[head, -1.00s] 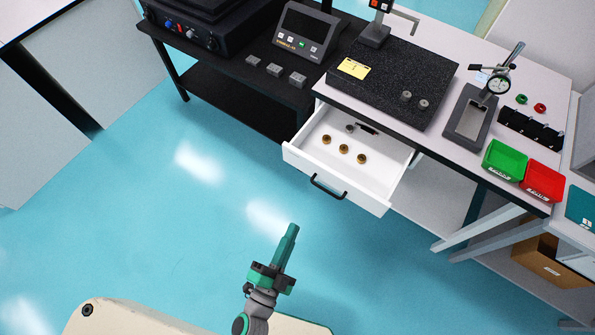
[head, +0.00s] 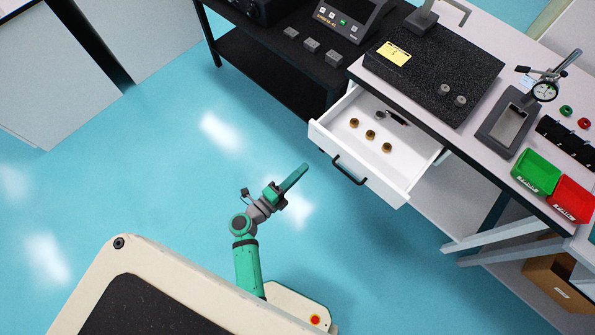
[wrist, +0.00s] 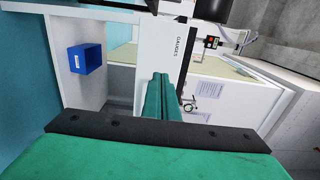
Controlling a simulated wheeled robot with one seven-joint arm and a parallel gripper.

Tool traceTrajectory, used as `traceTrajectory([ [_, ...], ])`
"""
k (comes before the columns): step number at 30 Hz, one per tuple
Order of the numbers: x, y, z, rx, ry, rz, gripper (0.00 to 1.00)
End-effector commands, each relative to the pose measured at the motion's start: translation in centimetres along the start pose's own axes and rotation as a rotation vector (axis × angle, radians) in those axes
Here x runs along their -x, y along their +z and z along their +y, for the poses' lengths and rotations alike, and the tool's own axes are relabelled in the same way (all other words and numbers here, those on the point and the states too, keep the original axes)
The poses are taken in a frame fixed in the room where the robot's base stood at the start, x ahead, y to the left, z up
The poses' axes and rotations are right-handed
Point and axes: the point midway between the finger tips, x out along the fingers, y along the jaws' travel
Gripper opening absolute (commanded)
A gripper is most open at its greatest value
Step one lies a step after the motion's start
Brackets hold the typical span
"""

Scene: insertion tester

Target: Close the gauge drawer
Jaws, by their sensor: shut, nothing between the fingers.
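The white gauge drawer (head: 329,137) stands pulled out from under the workbench in the head view. Its black bar handle (head: 349,171) is on the front panel. Several brass pieces and a dark tool lie inside it. My gripper (head: 305,167) is shut and empty, to the left of the handle and apart from it in the picture. In the wrist view my shut fingers (wrist: 158,100) point toward a white panel labelled "GAUGES" (wrist: 175,45), which seems to be the drawer front.
The bench carries a black granite plate (head: 440,70), a dial gauge stand (head: 507,122), a green bin (head: 536,172) and a red bin (head: 572,198). A darker bench (head: 270,75) stands left of the drawer. A blue bin (wrist: 85,60) shows in the wrist view. Floor before the drawer is clear.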

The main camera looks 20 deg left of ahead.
Motion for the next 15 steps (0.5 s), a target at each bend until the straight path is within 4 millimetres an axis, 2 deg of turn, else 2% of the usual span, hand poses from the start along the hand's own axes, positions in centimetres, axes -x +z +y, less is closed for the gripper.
traceTrajectory([
  [3, -2.4, 0.0, -0.1, 0.0, -0.003, 0.001, 0.0],
  [9, -6.1, 0.0, -0.1, 0.001, -0.002, 0.0, 0.0],
  [15, -8.8, 0.0, -0.1, 0.001, -0.001, 0.0, 0.0],
])
